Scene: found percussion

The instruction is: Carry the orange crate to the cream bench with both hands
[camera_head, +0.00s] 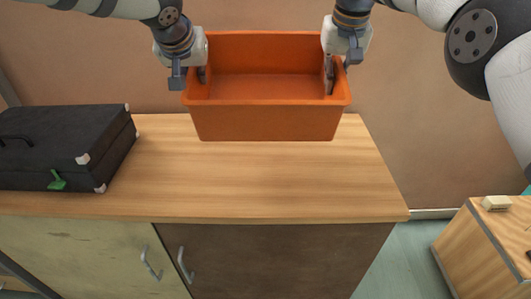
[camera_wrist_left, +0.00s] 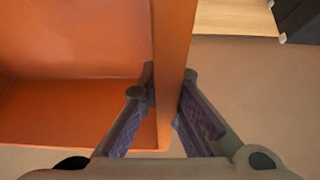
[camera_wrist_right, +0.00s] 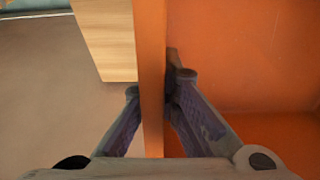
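The orange crate (camera_head: 265,122) is empty and level, in front of the wall and overlapping the far part of the wooden top in the head view. It appears held in the air. My left gripper (camera_head: 190,77) points down with its fingers on both sides of the crate's left wall; this wall also shows in the left wrist view (camera_wrist_left: 172,60). My right gripper (camera_head: 338,74) grips the right wall, also seen in the right wrist view (camera_wrist_right: 152,50). Both look shut on the walls. I cannot clearly identify a cream bench.
A cabinet with a light wooden top (camera_head: 270,190) stands ahead, its doors facing me. A black case (camera_head: 62,150) with a green tag lies on its left. The top's middle and right are clear. A wooden box (camera_head: 490,245) stands lower at the right, across a floor gap.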

